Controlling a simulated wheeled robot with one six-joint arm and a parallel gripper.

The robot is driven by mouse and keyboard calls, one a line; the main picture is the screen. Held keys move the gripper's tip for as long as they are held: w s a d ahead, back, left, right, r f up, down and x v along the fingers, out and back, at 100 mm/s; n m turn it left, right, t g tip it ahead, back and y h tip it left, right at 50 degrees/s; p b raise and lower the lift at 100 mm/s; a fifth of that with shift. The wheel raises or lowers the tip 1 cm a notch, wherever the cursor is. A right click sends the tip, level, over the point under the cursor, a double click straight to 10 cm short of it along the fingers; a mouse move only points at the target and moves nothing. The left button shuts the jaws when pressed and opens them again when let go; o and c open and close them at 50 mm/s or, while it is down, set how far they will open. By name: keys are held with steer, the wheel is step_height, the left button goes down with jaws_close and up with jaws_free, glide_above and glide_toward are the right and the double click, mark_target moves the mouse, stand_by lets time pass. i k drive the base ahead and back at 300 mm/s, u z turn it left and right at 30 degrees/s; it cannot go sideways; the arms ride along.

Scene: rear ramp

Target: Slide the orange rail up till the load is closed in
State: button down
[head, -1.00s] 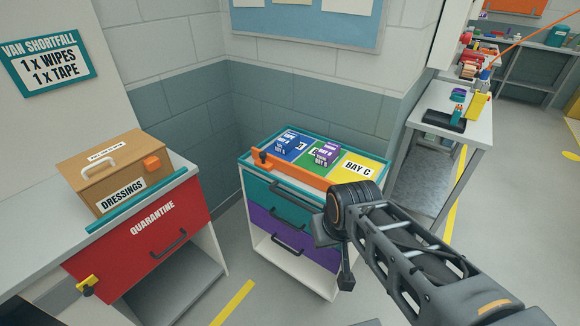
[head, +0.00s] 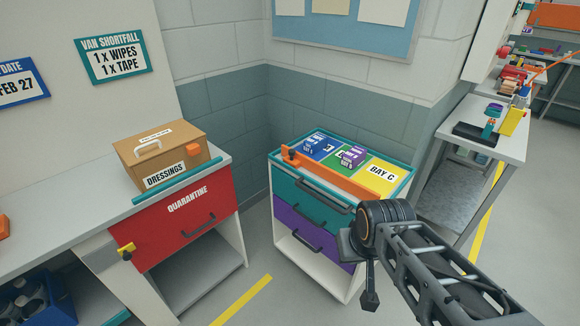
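The orange rail (head: 335,175) runs along the front edge of the drawer cart's top, with a small orange knob at its left end. Behind it the cart's tray (head: 300,143) has a teal rim and blue, green and yellow bays. A blue box (head: 314,142) stands in the blue bay and a purple box (head: 352,155) in the green bay. The yellow bay, labelled BAY C, looks empty. My gripper (head: 370,300) hangs in front of the cart at its right, below the rail and apart from it.
A bench with a red QUARANTINE drawer (head: 185,225) stands left, carrying a brown DRESSINGS case (head: 160,160) behind a teal rail (head: 178,181). A side table (head: 485,125) with small items stands right. Floor is open between bench and cart.

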mark_target(295, 158)
steer(key=z, duration=0.05)
steer(key=k, duration=0.9)
steer(key=u, duration=0.95)
steer(key=i, duration=1.55)
steer(key=z, duration=0.5)
steer(key=i, duration=0.4)
steer(key=z, duration=0.4)
